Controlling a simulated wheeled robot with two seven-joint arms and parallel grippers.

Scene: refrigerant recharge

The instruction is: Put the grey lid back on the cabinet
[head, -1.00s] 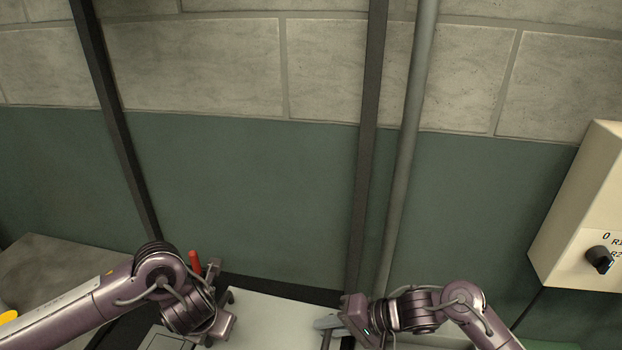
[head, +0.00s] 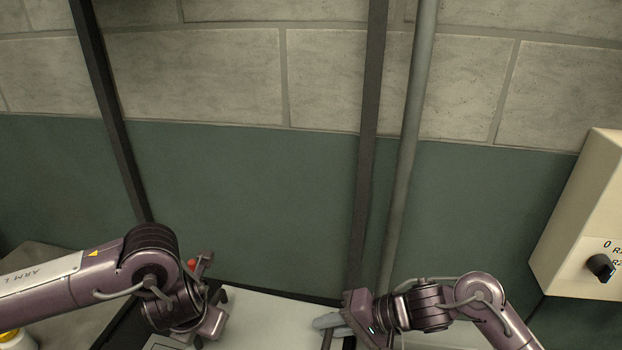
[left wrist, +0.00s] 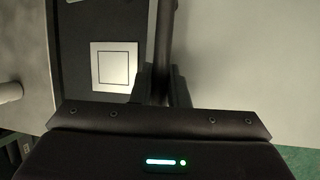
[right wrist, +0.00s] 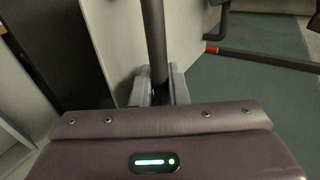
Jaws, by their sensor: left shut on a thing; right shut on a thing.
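The grey lid (head: 270,318) is a pale flat panel at the bottom of the head view, between my two grippers; its near part is cut off by the frame. My left gripper (head: 218,322) is at its left side, shut on a dark bar handle (left wrist: 163,35) in the left wrist view. My right gripper (head: 328,322) is at its right side, shut on another dark bar handle (right wrist: 154,35) in the right wrist view. The lid surface also shows in the left wrist view (left wrist: 240,60) and the right wrist view (right wrist: 115,35). I cannot tell whether the lid touches the cabinet.
A dark surface with a white square plate (left wrist: 113,66) lies beside the lid. A cream switch box (head: 580,225) with a black knob is on the right. A vertical grey pipe (head: 405,160) and dark posts stand behind. A red-tipped object (head: 191,264) is behind my left wrist.

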